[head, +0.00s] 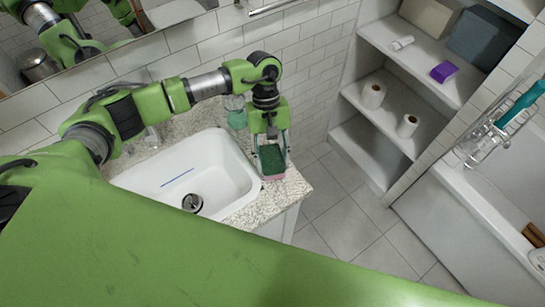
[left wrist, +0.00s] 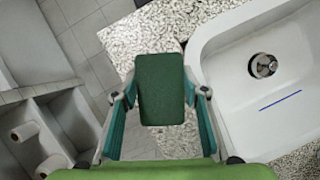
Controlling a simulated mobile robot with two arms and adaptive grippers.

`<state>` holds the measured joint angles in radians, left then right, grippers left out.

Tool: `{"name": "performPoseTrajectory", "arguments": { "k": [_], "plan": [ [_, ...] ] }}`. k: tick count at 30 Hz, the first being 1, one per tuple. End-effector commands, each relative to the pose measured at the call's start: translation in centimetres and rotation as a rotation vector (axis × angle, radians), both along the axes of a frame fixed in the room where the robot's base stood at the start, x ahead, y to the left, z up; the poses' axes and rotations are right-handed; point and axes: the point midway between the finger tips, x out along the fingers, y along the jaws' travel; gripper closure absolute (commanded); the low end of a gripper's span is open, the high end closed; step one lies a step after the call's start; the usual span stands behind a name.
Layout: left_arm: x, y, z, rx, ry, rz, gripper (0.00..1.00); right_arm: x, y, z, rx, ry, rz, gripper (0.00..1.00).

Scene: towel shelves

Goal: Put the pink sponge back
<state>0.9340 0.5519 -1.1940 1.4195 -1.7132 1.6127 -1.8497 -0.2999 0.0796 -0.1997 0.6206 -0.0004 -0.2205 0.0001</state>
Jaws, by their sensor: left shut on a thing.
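The sponge (head: 271,158) shows a dark green face, with a narrow pink strip (head: 274,177) at its lower edge in the head view. In the left wrist view the same sponge (left wrist: 162,92) shows only its green face. My left gripper (head: 273,165) is shut on it, one finger along each side, as the left wrist view also shows. It holds the sponge over the speckled counter (head: 290,190), just right of the sink in the head view. Whether the sponge touches the counter is unclear.
The white sink (head: 235,155) has a blue strip (head: 177,178) and a drain (head: 192,202). A greenish clear container (head: 236,112) stands behind the gripper. A bathtub (head: 465,185) is far right.

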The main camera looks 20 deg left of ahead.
Motion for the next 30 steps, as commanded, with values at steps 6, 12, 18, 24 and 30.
{"name": "performPoseTrajectory", "arguments": {
  "k": [6, 12, 18, 24, 30],
  "plan": [
    [0.1, 0.0, -1.0, -0.001, -0.003, 0.001, 0.77, 0.0, 0.0, 0.8, 0.0, 0.0, 0.0, 0.6],
    [0.1, 0.0, -1.2, -0.001, -0.003, 0.001, 0.77, 0.0, 0.0, 0.5, 0.0, 0.0, 0.0, 0.6],
    [0.1, 0.0, -1.2, -0.001, -0.003, 0.001, 0.43, 0.0, 0.0, 0.3, 0.0, 0.0, 0.0, 0.6],
    [0.1, 0.0, -1.2, -0.001, -0.003, 0.001, 0.43, 0.0, 0.0, 0.3, 0.0, 0.0, 0.0, 0.6],
    [0.1, 0.0, -0.8, -0.001, -0.003, 0.001, 0.43, 0.0, 0.0, 0.9, 0.001, 0.0, 0.0, 0.6]
  ]
}}
